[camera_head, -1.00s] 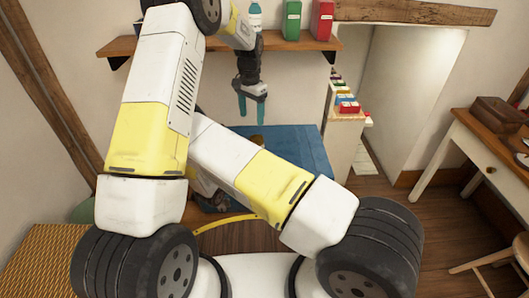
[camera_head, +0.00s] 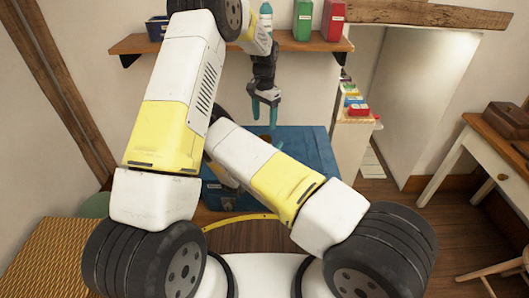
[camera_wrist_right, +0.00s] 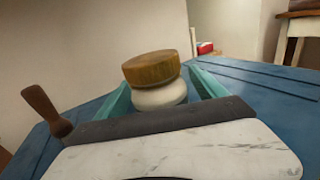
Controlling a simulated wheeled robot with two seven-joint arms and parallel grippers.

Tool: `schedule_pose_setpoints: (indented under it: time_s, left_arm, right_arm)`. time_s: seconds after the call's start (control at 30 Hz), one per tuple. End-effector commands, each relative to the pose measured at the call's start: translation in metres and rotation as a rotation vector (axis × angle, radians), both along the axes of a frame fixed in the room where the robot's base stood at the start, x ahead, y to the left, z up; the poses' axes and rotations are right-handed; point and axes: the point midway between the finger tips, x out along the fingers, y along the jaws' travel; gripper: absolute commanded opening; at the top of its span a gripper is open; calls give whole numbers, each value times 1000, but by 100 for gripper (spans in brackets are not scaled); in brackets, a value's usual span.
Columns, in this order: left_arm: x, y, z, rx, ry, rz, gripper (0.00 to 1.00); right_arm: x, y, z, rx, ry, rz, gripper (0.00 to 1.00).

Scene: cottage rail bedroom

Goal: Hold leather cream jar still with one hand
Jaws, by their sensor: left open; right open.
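The leather cream jar, with a brown lid and white body, stands on the blue chest top in the right wrist view (camera_wrist_right: 155,80). My right gripper (camera_wrist_right: 164,84) is open, with one teal finger on each side of the jar; I cannot tell whether either touches it. In the head view the right gripper is hidden behind my arm, and a small brown top, probably the jar's lid, shows (camera_head: 265,138). My left gripper (camera_head: 265,122) is open, empty and pointing down above the chest, close over that brown top.
The blue chest (camera_head: 308,145) stands against the wall. A wooden handle (camera_wrist_right: 46,110) sticks up left of the jar. A wall shelf (camera_head: 220,43) with bottles and boxes hangs behind my left gripper.

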Motion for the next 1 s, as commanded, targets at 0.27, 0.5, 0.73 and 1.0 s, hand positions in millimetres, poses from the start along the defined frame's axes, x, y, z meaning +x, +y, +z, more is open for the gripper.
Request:
schedule_pose_setpoints:
  time_s: [0.27,0.5,0.73,1.0]
  left_arm:
    - [0,0,0,0,0,0,67]
    - [0,0,0,0,0,0,67]
    - [0,0,0,0,0,-5,67]
    - [0,0,-1,1,1,-270,67]
  right_arm:
    - [0,0,0,0,0,0,57]
    - [0,0,0,0,0,0,10]
    - [0,0,0,0,0,0,0]
    - [0,0,0,0,0,0,0]
